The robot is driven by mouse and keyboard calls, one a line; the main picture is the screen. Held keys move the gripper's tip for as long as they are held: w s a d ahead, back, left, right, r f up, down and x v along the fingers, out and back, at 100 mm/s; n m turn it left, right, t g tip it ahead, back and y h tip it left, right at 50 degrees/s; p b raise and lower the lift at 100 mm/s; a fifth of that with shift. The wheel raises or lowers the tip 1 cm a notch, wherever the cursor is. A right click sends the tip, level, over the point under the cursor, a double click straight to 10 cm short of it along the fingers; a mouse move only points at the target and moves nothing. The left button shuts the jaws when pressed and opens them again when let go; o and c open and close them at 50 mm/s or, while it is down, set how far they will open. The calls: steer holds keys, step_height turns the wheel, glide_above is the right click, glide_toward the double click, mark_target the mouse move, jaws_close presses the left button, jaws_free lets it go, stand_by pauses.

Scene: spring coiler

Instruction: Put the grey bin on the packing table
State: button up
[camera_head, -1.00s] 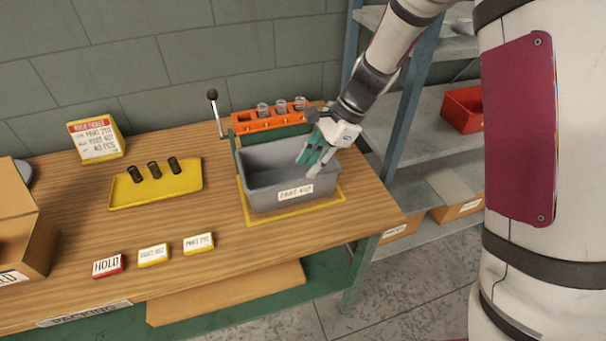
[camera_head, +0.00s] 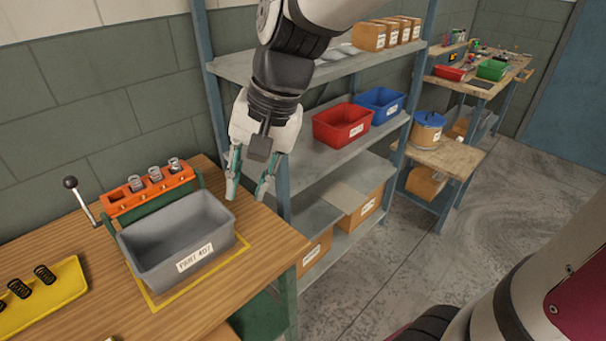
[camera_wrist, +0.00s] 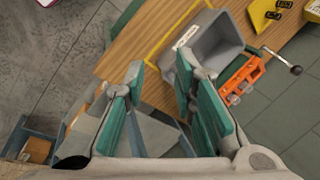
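The grey bin (camera_head: 178,240) stands upright on the wooden packing table (camera_head: 262,236), inside a yellow outlined square, with a white label on its front. In the wrist view the bin (camera_wrist: 214,42) lies beyond my fingers. My gripper (camera_head: 249,190) is open and empty, to the right of the bin and above the table's right end. It is apart from the bin. In the wrist view the two teal-padded fingers of my gripper (camera_wrist: 160,75) are spread with nothing between them.
An orange rack (camera_head: 150,188) with clear cups and a lever stands behind the bin. A yellow tray (camera_head: 60,290) with dark springs is at left. A metal shelf (camera_head: 312,165) with a red bin (camera_head: 342,124) and a blue bin (camera_head: 380,104) stands close on the right.

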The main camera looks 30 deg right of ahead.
steer(key=s+d+r+n+t+h, duration=0.3)
steer(key=s+d+n, duration=0.3)
steer(key=s, duration=0.5)
steer(key=shift+s+d+r, duration=0.3)
steer(key=shift+s+d, duration=0.05)
steer(key=shift+s, duration=0.05)
